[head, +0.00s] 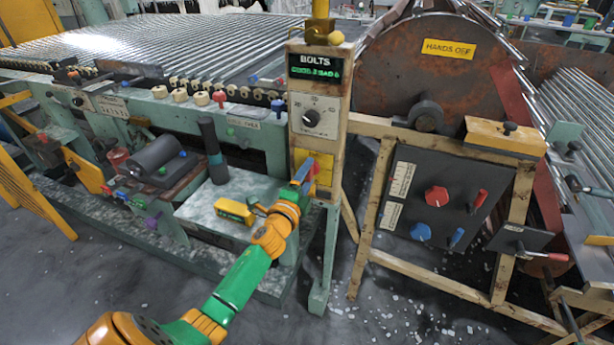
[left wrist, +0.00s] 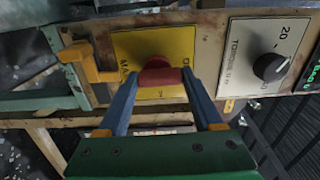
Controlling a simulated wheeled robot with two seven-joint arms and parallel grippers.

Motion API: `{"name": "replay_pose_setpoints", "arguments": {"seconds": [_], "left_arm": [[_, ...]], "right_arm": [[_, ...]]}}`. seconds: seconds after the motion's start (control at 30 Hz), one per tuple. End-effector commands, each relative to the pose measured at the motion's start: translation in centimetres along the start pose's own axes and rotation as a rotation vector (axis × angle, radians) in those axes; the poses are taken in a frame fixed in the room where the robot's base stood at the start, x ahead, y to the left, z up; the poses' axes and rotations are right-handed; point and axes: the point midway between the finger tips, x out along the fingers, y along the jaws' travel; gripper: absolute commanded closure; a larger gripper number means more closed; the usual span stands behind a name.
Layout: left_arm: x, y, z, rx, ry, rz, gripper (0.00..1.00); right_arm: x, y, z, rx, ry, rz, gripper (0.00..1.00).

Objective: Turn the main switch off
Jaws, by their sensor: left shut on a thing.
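The main switch is a red knob (left wrist: 160,75) on a yellow plate (left wrist: 128,45), partly lettered, in the left wrist view. In the head view the yellow plate (head: 322,163) sits low on the tan post panel, and the gripper covers most of the knob. My left gripper (left wrist: 160,82) has its two blue fingers on either side of the red knob, shut on it. In the head view my left gripper (head: 303,174) reaches the plate from below left. The fingers hide part of the lettering, so I cannot read the switch's setting. My right gripper is not in view.
A yellow hook (left wrist: 85,62) juts out near the switch. A black panel (head: 437,198) with red and blue knobs stands to the right. A yellow tool (head: 234,211) lies on the bench.

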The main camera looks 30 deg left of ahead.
Motion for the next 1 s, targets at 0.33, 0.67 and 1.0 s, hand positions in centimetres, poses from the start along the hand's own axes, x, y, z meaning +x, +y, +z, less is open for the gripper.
{"name": "replay_pose_setpoints", "arguments": {"seconds": [0.33,0.67,1.0], "left_arm": [[0.0,0.1,0.0,-0.002,0.000,0.001,0.03],[-2.8,0.0,0.0,-0.001,0.001,0.004,0.03],[-7.2,0.1,0.0,-0.002,0.000,0.002,0.03]], "right_arm": [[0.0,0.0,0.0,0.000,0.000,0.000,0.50],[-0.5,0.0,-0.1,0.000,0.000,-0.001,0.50],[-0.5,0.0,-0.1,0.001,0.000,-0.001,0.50]]}}
